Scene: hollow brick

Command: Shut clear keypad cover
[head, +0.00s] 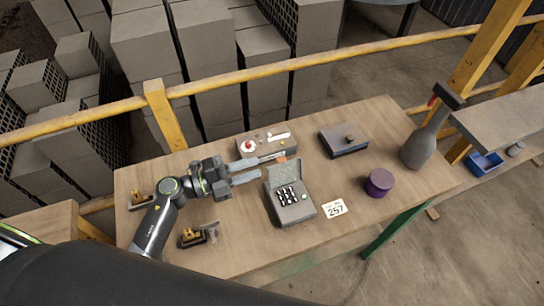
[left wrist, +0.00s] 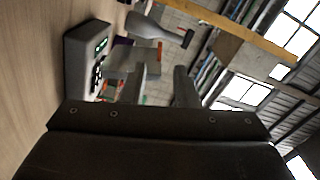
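The keypad (head: 290,209) is a grey box with rows of dark keys and a small green light, near the middle of the table. Its clear cover (head: 285,173) looks like a pale grey panel standing raised at the keypad's far edge. A small orange patch shows at the panel's top. My left gripper (head: 273,166) is open and empty, its fingers pointing right beside the raised cover. I cannot tell if a finger touches it. In the left wrist view the keypad (left wrist: 84,62) is at upper left, beyond the two separated fingers. My right gripper is out of view.
On the wooden table (head: 240,245) are a control box with a red button (head: 248,147), a dark blue box (head: 344,141), a purple round container (head: 379,182), a grey bottle-like object (head: 420,147) and a card reading 257 (head: 334,208). A yellow rail (head: 215,83) runs behind.

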